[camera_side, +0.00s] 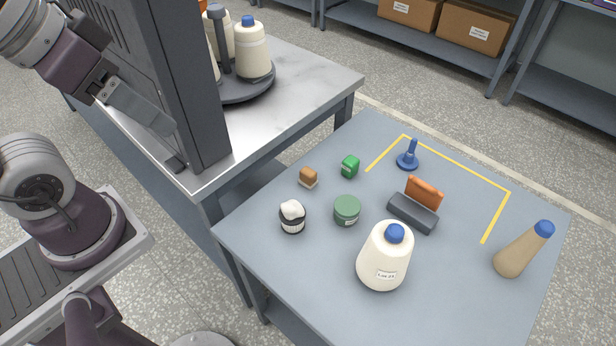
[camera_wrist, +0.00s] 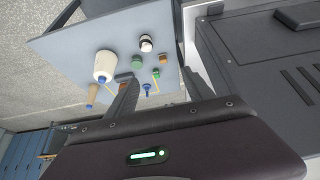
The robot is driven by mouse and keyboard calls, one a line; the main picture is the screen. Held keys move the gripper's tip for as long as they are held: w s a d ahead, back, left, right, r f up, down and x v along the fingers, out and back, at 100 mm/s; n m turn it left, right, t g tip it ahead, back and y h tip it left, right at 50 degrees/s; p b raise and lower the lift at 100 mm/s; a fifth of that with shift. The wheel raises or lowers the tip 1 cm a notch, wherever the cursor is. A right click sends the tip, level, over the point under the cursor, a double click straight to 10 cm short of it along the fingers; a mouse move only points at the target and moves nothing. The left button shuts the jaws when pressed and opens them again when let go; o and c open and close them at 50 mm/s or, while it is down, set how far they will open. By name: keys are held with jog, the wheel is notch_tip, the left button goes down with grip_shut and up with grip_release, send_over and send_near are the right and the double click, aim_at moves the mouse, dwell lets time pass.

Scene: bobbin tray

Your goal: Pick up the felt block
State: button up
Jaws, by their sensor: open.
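I cannot tell for sure which piece is the felt block. A small brown block (camera_side: 308,177) with a pale underside sits near the table's back left edge; it also shows in the wrist view (camera_wrist: 163,58). A small green block (camera_side: 350,166) is to its right. A dark grey block (camera_side: 412,213) lies beside an upright orange piece (camera_side: 424,192) at mid-table. My gripper (camera_side: 175,162) is at the upper left, near the dark machine column, away from these pieces. In the wrist view my gripper (camera_wrist: 160,77) is open, with nothing between its fingers.
The dark column (camera_side: 192,80) and a bench carousel (camera_side: 240,92) are beside my arm.

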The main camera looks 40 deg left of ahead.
jog(key=w+f+n+g, duration=0.2)
jog(key=w+n+g, duration=0.15)
jog(key=w, duration=0.55)
jog(key=n+t+y, duration=0.3)
jog(key=n+y, duration=0.7)
jog(key=y, duration=0.2)
send_over(303, 169)
jog(key=d, duration=0.2)
jog(key=f, duration=2.8)
jog(key=shift+a+f, duration=0.2)
jog(key=shift+f, duration=0.1)
jog(key=shift+w+f, duration=0.1)
jog(key=shift+f, duration=0.3)
notch_tip(303, 169, down, 7)
jog(key=shift+r, duration=0.2)
jog(key=x, duration=0.3)
jog(key=shift+r, duration=0.1)
grip_shut()
